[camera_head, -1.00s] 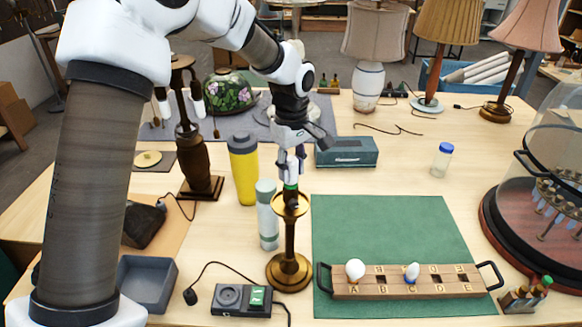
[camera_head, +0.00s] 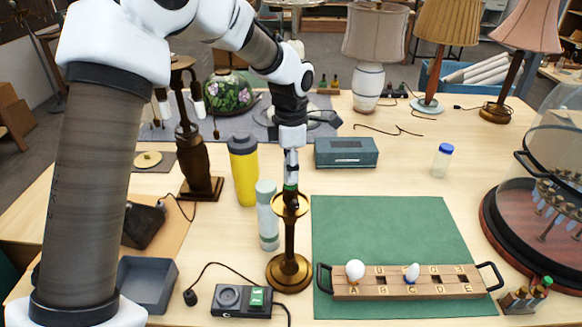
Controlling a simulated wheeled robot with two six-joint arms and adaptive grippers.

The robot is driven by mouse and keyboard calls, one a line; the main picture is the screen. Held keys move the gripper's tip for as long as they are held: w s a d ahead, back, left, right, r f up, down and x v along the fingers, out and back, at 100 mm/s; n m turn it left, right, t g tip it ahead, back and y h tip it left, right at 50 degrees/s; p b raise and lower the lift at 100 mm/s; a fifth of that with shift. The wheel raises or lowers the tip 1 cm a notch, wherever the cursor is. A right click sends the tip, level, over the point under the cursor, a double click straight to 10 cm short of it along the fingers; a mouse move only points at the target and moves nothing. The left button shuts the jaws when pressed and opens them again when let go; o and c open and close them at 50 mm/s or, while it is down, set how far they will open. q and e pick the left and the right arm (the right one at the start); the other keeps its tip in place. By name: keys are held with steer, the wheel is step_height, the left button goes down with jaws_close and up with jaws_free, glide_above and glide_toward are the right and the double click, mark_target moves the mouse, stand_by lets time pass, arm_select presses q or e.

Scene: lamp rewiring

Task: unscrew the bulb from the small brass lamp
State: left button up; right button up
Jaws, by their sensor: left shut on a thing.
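The small brass lamp (camera_head: 289,240) stands upright on the table, left of the green mat. It has a round base and a dish-like collar near its top. My left gripper (camera_head: 291,180) points straight down over the lamp's top and is shut on the bulb there. My right gripper is not in view.
A wooden rack (camera_head: 400,282) with lettered places holds two bulbs on the green mat (camera_head: 390,225). A pale green cylinder (camera_head: 267,215) and a yellow bottle (camera_head: 243,170) stand close left of the lamp. A black switch box (camera_head: 242,300) lies in front. A glass dome (camera_head: 555,150) stands at right.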

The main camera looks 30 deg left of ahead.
arm_select(q)
steer(key=n, duration=0.4)
steer(key=shift+n, duration=0.3)
steer(key=n, duration=0.3)
steer(key=shift+w, duration=0.1)
steer(key=o, duration=1.2)
steer(key=shift+c, duration=0.2)
